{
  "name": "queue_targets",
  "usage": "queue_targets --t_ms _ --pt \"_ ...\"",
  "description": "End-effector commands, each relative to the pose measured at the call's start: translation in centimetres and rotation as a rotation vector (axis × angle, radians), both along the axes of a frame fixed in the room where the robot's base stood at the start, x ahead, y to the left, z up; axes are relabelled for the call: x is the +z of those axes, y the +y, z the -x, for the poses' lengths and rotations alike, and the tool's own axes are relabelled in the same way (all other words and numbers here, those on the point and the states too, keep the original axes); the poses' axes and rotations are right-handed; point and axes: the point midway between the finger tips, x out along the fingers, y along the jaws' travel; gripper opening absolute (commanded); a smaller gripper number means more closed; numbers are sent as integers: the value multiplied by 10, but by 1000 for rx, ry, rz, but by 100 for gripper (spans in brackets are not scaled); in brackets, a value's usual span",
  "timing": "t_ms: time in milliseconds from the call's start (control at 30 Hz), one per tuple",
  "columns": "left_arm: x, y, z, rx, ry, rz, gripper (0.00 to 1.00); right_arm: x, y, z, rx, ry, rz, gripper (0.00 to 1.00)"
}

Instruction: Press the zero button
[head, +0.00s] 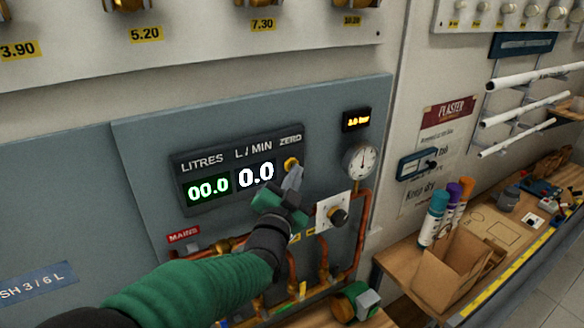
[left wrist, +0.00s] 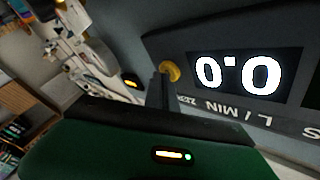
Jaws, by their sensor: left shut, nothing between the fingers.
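The yellow zero button (head: 290,163) sits under the ZERO label at the right end of a dark display panel (head: 226,203). The panel reads 00.0 under LITRES and 0.0 under L/MIN. My left gripper (head: 296,174) is shut and empty, its grey fingertips just beside the button's lower right. In the left wrist view the shut fingers (left wrist: 160,80) overlap the lower left edge of the button (left wrist: 171,70). I cannot tell whether they touch it. My right gripper is not in view.
Right of the button are a round gauge (head: 360,161) and a dark knob on a white plate (head: 334,209). Copper pipes (head: 325,255) run below.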

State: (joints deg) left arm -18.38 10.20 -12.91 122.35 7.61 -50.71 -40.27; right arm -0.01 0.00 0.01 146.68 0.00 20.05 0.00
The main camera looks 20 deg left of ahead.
Motion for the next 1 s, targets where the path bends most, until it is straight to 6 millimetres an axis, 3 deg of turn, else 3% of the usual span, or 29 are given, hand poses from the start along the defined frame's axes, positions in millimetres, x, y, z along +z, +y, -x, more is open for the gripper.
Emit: queue_targets --t_ms 167,633,1000 --pt "0 -2 2 -1 -1 1 0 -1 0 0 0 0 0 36" --pt "1 -40 40 -2 0 1 0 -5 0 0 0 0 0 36" --pt "0 -42 42 1 1 0 0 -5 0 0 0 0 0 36"
